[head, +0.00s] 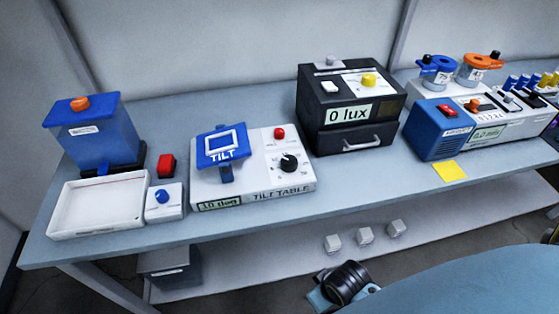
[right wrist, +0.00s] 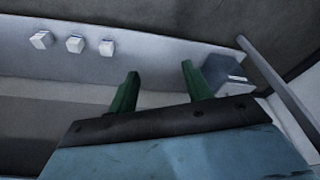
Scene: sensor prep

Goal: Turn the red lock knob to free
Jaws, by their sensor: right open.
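A red knob (head: 279,133) stands on the white tilt table box (head: 253,190), at its back right, above a black dial (head: 289,162). Which way the red knob is turned is too small to tell. The blue tilt plate (head: 222,146) is on the left of that box, and the display in front reads about 10 deg. My right gripper (right wrist: 160,72) shows in the right wrist view with its two green fingers apart and nothing between them. It is away from the knob, which that view does not show. My left gripper is not in view.
A red button block (head: 166,166) and a blue-knobbed box (head: 164,202) stand left of the tilt table box, beside a white tray (head: 60,220). A black lux box (head: 350,110) is to its right. Small white cubes (head: 365,235) sit on the lower shelf.

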